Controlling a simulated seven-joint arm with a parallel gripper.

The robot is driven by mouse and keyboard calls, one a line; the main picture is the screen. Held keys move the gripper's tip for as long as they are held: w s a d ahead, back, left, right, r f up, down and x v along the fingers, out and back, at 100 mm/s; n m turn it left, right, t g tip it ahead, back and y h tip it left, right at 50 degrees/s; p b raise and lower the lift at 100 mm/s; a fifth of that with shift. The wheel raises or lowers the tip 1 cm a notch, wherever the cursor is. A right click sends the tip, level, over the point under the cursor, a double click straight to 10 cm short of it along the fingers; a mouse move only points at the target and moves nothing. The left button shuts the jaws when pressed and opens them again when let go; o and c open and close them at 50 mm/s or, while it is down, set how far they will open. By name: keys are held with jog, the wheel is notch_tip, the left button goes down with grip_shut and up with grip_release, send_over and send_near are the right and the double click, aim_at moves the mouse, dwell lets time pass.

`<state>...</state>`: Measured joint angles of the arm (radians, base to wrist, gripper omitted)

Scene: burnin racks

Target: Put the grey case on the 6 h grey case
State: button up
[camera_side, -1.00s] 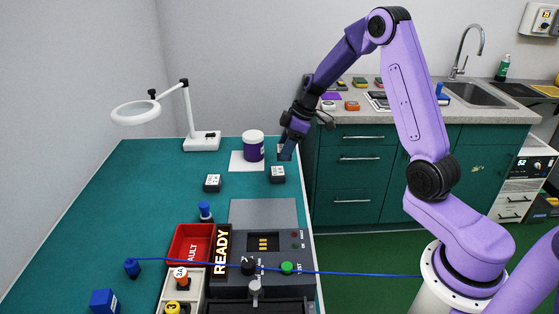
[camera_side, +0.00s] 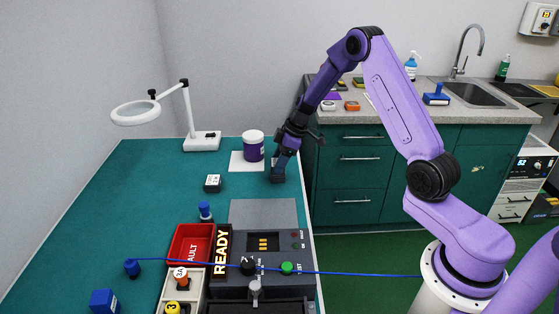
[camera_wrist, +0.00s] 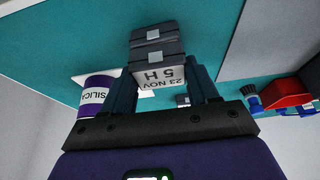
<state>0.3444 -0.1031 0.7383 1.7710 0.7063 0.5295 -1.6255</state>
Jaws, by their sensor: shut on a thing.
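A dark grey case (camera_wrist: 158,50) with a white label reading "23 NOV 5 H" is between the two fingers of my gripper (camera_wrist: 164,72) in the wrist view. My gripper (camera_side: 278,174) is shut on this case at the right edge of the green bench in the side view, mostly hiding it there. The case appears to be at bench level. A second dark case (camera_side: 212,183) with a white label stands on the bench to its left, apart from it. Its label is too small to read. It shows partly between my fingers in the wrist view (camera_wrist: 183,101).
A magnifier lamp (camera_side: 202,140) is at the back. In front are a blue peg (camera_side: 205,211), a red bin (camera_side: 187,258) and a test unit (camera_side: 268,270). The bench's left is largely clear.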

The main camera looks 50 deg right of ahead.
jog(key=shift+f, duration=0.15)
jog(key=o, duration=1.1)
